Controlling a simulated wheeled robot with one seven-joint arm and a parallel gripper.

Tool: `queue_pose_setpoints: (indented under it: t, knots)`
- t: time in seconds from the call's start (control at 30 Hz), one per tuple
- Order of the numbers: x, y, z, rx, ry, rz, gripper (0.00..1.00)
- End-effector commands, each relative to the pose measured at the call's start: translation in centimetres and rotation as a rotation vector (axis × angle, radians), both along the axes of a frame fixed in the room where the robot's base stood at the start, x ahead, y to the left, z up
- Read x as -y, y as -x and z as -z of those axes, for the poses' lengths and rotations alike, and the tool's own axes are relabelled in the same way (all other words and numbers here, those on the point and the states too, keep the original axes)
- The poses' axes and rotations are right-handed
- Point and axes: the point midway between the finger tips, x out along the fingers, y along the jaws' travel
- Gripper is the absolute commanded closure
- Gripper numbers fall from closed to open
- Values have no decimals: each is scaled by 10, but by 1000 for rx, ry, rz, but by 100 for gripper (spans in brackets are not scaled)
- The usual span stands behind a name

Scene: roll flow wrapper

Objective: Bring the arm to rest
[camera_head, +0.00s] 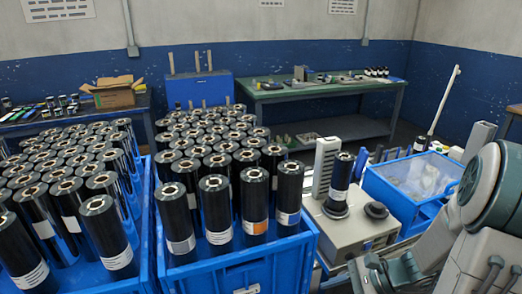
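Parts of my arm show at the right edge and lower right, with a large grey-green joint and pale links. I cannot make out gripper fingers, so my gripper is not in view. A black roll (341,177) stands upright on a pale machine (345,235) in front of my arm. Nothing of my arm visibly touches the roll.
Two blue crates, left (146,222) and middle (240,270), hold many upright black rolls. A blue bin (398,197) with clear plastic stands right of the machine. A green workbench (320,91) and a table with a cardboard box (115,96) stand behind.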

Motion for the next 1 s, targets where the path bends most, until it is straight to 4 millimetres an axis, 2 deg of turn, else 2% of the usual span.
queue_pose_setpoints:
  t: [0.03,0.2,0.6,0.8,1.0]
  knots:
    - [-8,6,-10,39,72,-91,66]
    - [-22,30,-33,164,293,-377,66]
    - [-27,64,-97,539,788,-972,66]
    - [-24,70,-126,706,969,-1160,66]
    - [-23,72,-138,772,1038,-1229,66]
